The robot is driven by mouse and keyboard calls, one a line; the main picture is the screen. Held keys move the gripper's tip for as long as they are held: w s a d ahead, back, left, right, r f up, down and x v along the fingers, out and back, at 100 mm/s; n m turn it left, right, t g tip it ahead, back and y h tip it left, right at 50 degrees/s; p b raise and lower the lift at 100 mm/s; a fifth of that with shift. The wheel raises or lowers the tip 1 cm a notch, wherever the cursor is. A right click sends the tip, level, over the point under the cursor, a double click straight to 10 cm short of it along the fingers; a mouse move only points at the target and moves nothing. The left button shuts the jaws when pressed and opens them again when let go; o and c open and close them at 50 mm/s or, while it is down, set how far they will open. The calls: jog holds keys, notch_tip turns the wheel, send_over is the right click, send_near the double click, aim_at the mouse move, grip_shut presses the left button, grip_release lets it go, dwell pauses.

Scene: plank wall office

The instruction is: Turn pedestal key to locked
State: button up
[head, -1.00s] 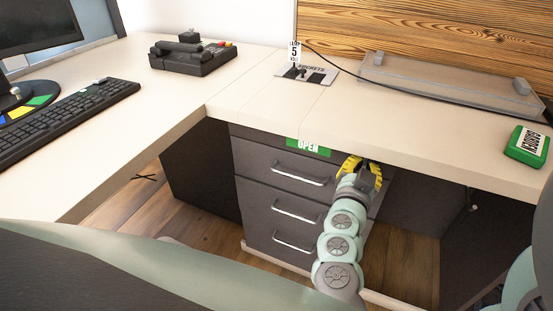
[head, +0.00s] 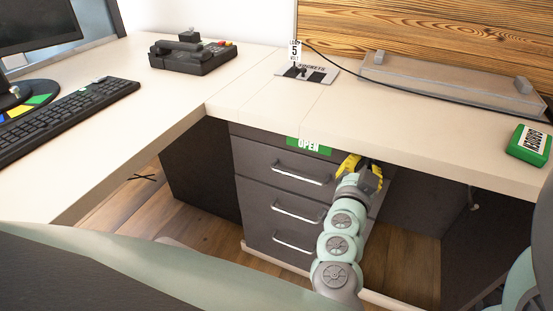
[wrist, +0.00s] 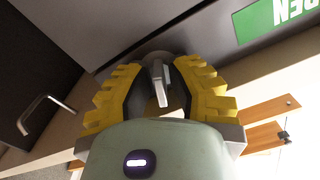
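The dark drawer pedestal (head: 262,160) stands under the desk with its drawers shut. A green label reading OPEN (head: 308,146) is on its top edge; part of it shows upside down in the wrist view (wrist: 280,18). My gripper (head: 363,168) is at the pedestal's upper right corner. In the wrist view, my gripper (wrist: 160,88) is open, with its yellow-backed fingers on either side of the grey metal key (wrist: 161,84). Gaps show between key and fingers. The key sits at a round lock, partly hidden behind it. The gripper hides the key in the head view.
The desk top (head: 400,115) overhangs close above my gripper. Drawer handles (head: 298,176) stick out to its left. On the desk are a keyboard (head: 70,115), a black telephone-like device (head: 190,55), a switch plate (head: 307,73), a grey tray (head: 450,82) and a green box (head: 529,145).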

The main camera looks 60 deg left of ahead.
jog(key=o, duration=0.3)
jog(key=v, duration=1.2)
jog(key=shift+a, duration=0.1)
jog(key=shift+r, duration=0.1)
